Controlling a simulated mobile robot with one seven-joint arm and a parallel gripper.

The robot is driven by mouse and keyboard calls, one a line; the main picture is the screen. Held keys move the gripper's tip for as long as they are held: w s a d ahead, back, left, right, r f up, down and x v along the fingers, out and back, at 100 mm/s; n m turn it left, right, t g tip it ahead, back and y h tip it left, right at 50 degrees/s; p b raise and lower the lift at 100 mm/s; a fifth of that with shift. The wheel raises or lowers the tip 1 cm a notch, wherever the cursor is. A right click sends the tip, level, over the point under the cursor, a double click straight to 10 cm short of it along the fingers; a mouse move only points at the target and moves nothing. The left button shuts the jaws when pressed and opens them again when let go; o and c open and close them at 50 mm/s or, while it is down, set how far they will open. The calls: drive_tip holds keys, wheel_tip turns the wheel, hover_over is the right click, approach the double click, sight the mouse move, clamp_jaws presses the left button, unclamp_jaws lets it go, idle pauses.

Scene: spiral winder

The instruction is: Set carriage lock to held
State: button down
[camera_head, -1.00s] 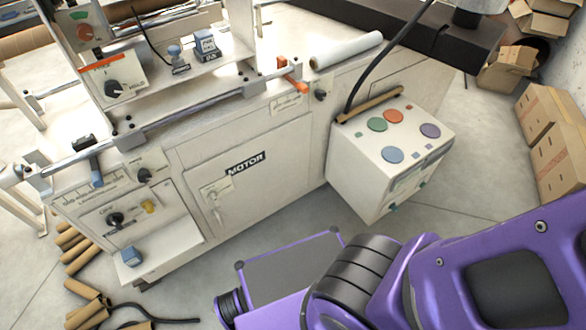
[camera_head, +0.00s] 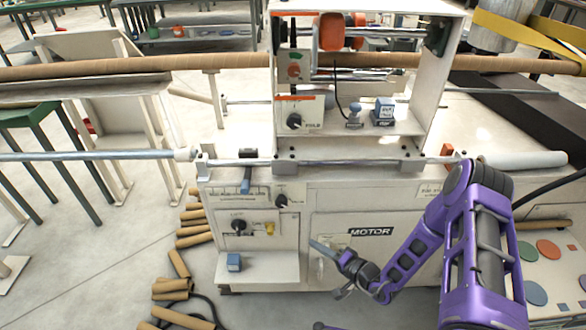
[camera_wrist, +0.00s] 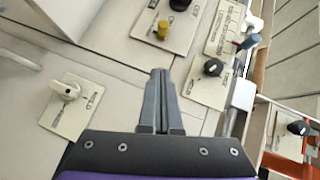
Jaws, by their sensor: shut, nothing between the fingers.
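My gripper (camera_head: 314,244) is shut and empty in front of the machine's cabinet, its fingers pointing left in the head view; in the wrist view its fingers (camera_wrist: 160,74) touch nothing visible. No label clearly reads as carriage lock. Candidates are the black knob (camera_head: 281,200) on a small plate under the rail, also in the wrist view (camera_wrist: 213,67) ahead and right of the fingertips, and the white turn handle (camera_wrist: 66,90) on a labelled plate to the left. Another black knob (camera_head: 294,121) sits on the orange-edged upper panel beside printed text. The lettering is too small to read surely.
The lower left panel holds a black knob (camera_head: 238,226) and a yellow knob (camera_head: 270,229). A blue-handled lever (camera_head: 246,178) hangs at the rail (camera_head: 232,162). Cardboard tubes (camera_head: 178,265) lie on the floor at left.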

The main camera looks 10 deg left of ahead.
drive_tip(key=shift+r, duration=0.15)
drive_tip(key=shift+w+a, duration=0.1)
drive_tip(key=b, duration=0.1)
approach(270, 229)
drive_tip(key=shift+w+a+f, duration=1.05)
drive_tip(key=shift+w+a, duration=0.85)
drive_tip(key=shift+w, duration=0.35)
